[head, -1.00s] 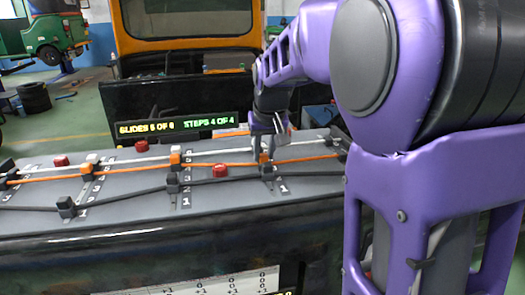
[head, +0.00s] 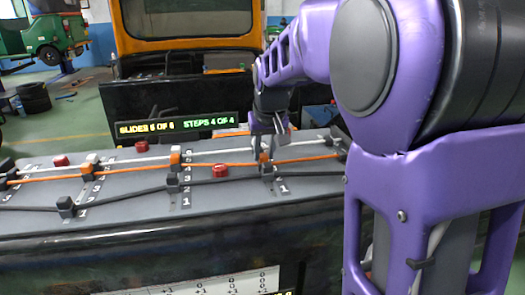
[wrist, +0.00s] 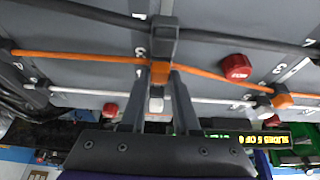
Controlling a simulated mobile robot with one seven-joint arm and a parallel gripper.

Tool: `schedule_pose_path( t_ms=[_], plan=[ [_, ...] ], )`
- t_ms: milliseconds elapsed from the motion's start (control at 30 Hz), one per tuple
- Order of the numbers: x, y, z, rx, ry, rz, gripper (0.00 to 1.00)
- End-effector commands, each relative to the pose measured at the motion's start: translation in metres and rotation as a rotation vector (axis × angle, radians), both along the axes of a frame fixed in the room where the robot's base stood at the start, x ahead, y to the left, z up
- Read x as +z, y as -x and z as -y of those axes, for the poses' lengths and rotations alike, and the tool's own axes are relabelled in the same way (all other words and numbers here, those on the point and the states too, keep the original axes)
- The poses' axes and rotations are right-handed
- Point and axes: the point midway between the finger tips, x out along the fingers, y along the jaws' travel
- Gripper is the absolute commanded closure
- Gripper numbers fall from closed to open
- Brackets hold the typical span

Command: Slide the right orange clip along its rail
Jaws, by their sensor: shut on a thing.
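The right orange clip (head: 264,157) sits on the rightmost numbered rail of the grey board, with the orange cord running through it. In the wrist view the orange clip (wrist: 160,70) is between the fingertips of my gripper (wrist: 159,78), which is shut on it. A black clip (wrist: 164,35) is on the same rail, just beyond the orange one. A white clip (wrist: 156,103) is also on this rail, nearer the palm in the picture. In the head view my gripper (head: 268,150) partly hides the clip and its rail.
Red buttons (head: 220,170) stand on the board (head: 130,215) near the cords; one shows in the wrist view (wrist: 237,67). Another orange clip (head: 175,156) is on the rail to the left. A lit display (head: 178,126) stands behind the board.

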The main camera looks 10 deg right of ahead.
Motion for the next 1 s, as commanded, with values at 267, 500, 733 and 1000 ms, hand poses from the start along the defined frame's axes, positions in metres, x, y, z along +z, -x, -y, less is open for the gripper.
schedule_pose_path(
  t_ms=[267, 500, 733, 1000],
  plan=[
    [0.005, -0.02, 0.0, 0.0, 0.001, 0.0, 1.0],
    [0.002, -0.043, 0.0, 0.0, 0.0, 0.001, 1.0],
    [0.001, -0.045, 0.0, 0.0, 0.0, 0.002, 1.0],
    [0.001, -0.044, 0.0, 0.0, 0.0, 0.001, 0.4]
  ],
)
